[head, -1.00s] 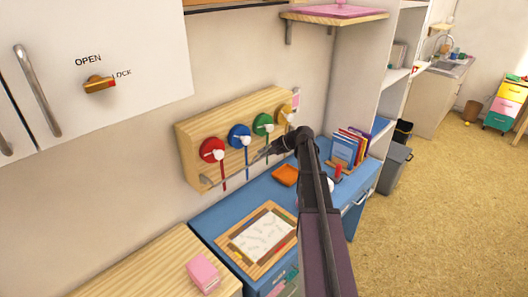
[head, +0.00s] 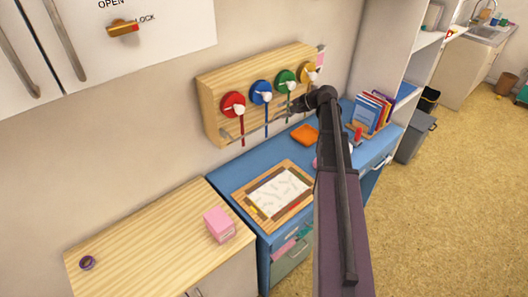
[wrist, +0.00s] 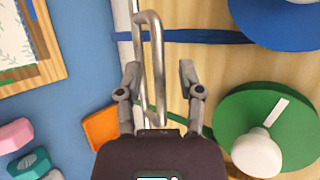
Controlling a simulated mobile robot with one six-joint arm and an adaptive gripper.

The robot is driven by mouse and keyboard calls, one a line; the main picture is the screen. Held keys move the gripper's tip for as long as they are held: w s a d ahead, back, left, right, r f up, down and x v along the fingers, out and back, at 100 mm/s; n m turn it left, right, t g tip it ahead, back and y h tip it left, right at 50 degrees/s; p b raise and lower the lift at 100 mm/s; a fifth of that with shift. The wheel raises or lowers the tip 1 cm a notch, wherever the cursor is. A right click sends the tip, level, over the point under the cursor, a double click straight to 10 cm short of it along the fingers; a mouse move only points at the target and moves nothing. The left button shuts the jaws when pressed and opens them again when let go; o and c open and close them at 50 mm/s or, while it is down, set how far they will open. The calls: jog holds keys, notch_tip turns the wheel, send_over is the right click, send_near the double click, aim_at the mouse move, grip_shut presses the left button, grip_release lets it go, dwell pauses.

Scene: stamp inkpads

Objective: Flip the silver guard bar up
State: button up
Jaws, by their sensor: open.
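The silver guard bar (head: 232,138) runs along the lower front of a wooden wall panel (head: 211,113), below a row of coloured discs. In the wrist view the bar (wrist: 153,45) is a bent metal rod that passes between my gripper's spread fingers. My gripper (wrist: 158,76) is open around the bar, with a gap to each finger; I cannot tell whether either touches it. In the head view my gripper (head: 298,104) is small and dark by the bar's right part, below the green disc (head: 285,80). My arm hides part of the panel's right end.
Red (head: 232,101), blue (head: 260,90) and yellow (head: 307,73) discs with white knobs are on the panel. Below it, a blue desk (head: 232,174) holds a framed sheet (head: 277,192), an orange pad (head: 304,134) and books (head: 371,112). A pink block (head: 219,224) sits on the wooden counter.

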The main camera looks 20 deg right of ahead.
jog(key=shift+f+b, duration=0.3)
jog(key=shift+b, duration=0.1)
jog(key=s+d+f+n+t+y+b, duration=0.1)
jog(key=s+d+t+y+b, duration=0.15)
jog(key=s+d+b, duration=0.3)
jog(key=s+d+f+n+t+y+b, duration=0.1)
jog(key=s+d+f+t+b, duration=0.15)
jog(key=s+d+b, duration=0.35)
jog(key=s+a+f+n+g+h+p, duration=0.2)
jog(key=a+f+g, duration=0.1)
jog(key=a, duration=0.7)
jog(key=s+a+f+n+g+h+p, duration=0.2)
jog(key=s+a+n+g, duration=0.1)
jog(key=a, duration=0.8)
jog(key=s+a+f+n+g+h+p, duration=0.1)
jog(key=a+g, duration=0.4)
jog(key=a, duration=0.5)
jog(key=shift+s+a+f+n+h+p, duration=0.35)
jog(key=shift+s+f+n+h, duration=0.35)
jog(key=shift+f, duration=0.65)
jog(key=shift+d, duration=0.2)
